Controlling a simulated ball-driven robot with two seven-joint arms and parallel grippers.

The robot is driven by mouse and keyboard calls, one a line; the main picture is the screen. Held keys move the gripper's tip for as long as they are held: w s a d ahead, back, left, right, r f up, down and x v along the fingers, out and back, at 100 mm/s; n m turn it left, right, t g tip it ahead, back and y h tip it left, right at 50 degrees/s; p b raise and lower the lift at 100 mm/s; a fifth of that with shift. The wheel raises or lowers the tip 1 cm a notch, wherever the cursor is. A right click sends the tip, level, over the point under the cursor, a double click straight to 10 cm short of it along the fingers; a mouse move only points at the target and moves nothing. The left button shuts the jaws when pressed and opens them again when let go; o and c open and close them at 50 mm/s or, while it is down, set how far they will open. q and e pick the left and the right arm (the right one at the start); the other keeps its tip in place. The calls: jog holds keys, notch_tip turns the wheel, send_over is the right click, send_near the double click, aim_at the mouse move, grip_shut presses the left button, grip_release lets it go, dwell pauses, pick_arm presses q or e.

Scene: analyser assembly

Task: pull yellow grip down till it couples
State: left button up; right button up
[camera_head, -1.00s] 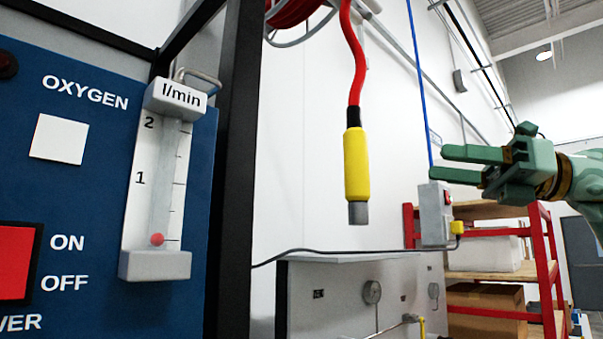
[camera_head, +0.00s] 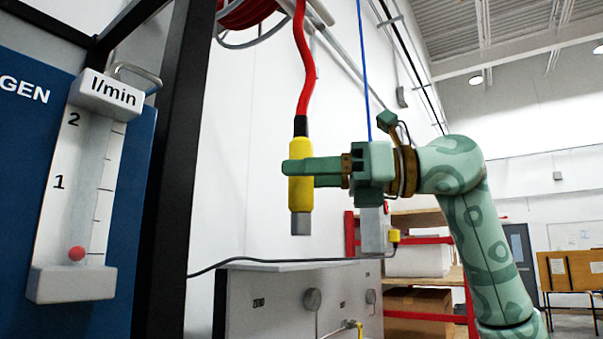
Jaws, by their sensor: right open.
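The yellow grip (camera_head: 300,197) hangs upright at the end of a red hose (camera_head: 305,60), with a black sleeve above it and a grey metal end (camera_head: 301,224) below. My right gripper (camera_head: 298,167) reaches in from the right, its fingers level and crossing the upper part of the yellow grip. The jaws are open; the fingers overlap the grip in the picture, and I cannot tell whether they touch it. Part of the grip is hidden behind the fingers. My left gripper is not in view.
A red hose reel (camera_head: 255,12) is at the top. The blue oxygen panel with a flow meter (camera_head: 72,285) and a black frame post (camera_head: 172,180) stand at left. A grey cabinet (camera_head: 275,300) is below. A red shelf rack (camera_head: 425,318) stands behind my right arm.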

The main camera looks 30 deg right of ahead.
jog(key=shift+w+a, duration=0.3)
jog(key=shift+a, duration=0.1)
